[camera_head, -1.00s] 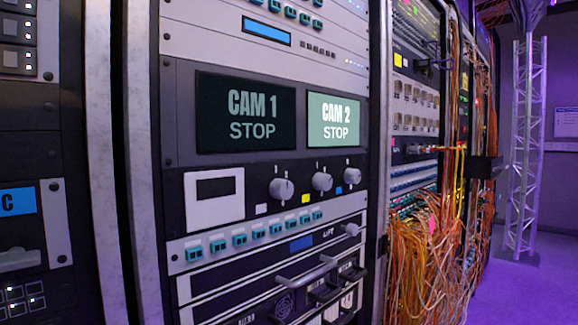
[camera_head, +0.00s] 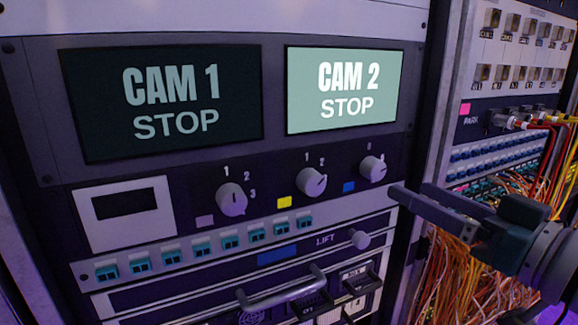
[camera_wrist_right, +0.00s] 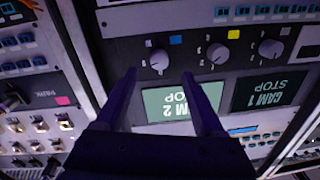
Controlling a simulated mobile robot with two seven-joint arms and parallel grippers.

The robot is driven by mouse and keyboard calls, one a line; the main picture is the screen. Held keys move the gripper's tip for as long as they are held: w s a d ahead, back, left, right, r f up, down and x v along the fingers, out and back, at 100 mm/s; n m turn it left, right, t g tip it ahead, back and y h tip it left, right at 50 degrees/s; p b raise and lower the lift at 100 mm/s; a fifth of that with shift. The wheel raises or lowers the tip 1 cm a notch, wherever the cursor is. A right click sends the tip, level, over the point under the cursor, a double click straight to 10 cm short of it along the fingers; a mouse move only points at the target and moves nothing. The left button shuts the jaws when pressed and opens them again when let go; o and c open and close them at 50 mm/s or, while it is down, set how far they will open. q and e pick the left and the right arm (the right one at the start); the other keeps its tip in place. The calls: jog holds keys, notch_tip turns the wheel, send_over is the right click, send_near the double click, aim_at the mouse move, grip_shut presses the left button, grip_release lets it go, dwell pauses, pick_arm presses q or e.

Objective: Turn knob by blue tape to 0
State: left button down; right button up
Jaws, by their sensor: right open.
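The knob by blue tape (camera_head: 372,168) is the rightmost of three grey knobs on the dark panel under the screens. The blue tape (camera_head: 349,187) is at its lower left. Marks above the knob are too small to read surely, and its pointer's setting is unclear. My right gripper (camera_head: 408,190) is open and empty, to the right of and below the knob, apart from it. In the right wrist view, seen upside down, the knob (camera_wrist_right: 158,60) shows between and beyond the fingertips (camera_wrist_right: 159,75), with the blue tape (camera_wrist_right: 176,40) beside it. My left gripper is not in view.
The knob by yellow tape (camera_head: 312,182) and the knob by pale pink tape (camera_head: 232,199) stand to the left. Above are the CAM 1 (camera_head: 165,103) and CAM 2 (camera_head: 343,88) screens. Handles (camera_head: 285,292) jut out below. Loose orange cables (camera_head: 465,265) hang at right.

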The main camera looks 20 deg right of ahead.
aim_at(379, 174)
jog(key=w, duration=0.4)
jog(key=w+a, duration=0.1)
jog(key=w, duration=0.1)
jog(key=shift+w, duration=0.35)
jog(key=shift+c, duration=0.2)
grip_shut()
